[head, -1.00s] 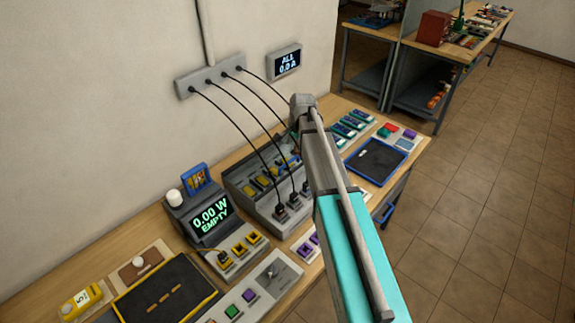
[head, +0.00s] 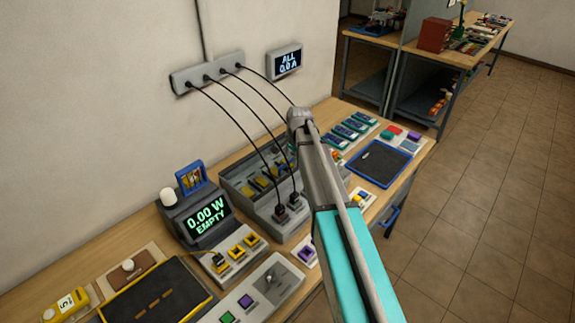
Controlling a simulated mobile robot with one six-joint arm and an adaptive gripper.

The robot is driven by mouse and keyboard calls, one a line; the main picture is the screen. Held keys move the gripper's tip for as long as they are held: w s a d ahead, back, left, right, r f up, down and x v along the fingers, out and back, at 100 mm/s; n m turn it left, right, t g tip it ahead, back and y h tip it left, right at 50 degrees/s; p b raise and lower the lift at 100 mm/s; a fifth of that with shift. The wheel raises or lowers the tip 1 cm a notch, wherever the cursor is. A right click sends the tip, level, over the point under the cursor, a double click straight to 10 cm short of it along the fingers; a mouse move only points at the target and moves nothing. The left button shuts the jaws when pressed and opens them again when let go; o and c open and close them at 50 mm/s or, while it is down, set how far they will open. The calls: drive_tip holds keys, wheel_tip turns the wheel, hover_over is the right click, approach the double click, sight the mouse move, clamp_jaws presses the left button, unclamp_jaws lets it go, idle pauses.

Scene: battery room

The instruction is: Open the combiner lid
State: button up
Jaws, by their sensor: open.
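A grey box (head: 237,188) with an open-looking top stands on the bench against the wall, with yellow and blue parts inside. Black cables run down to plugs (head: 280,212) on its sloped front. It may be the combiner, but I cannot make out a separate lid. My arm crosses in front of the box's right end and hides part of it. My gripper is hidden behind my own arm, so its place relative to the box does not show.
A display unit (head: 207,217) reading "0.00 W EMPTY" stands left of the box. A blue-rimmed tray (head: 380,163) and small modules lie to the right. A cable strip (head: 207,72) and an "ALL 0.0 A" display (head: 287,62) are on the wall. The floor (head: 470,220) at right is clear.

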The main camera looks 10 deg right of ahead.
drive_tip(key=shift+w+a+f+b, duration=0.1)
drive_tip(key=shift+w+f+b, duration=0.05)
drive_tip(key=shift+f+b, duration=0.65)
drive_tip(key=shift+f, duration=0.1)
clamp_jaws()
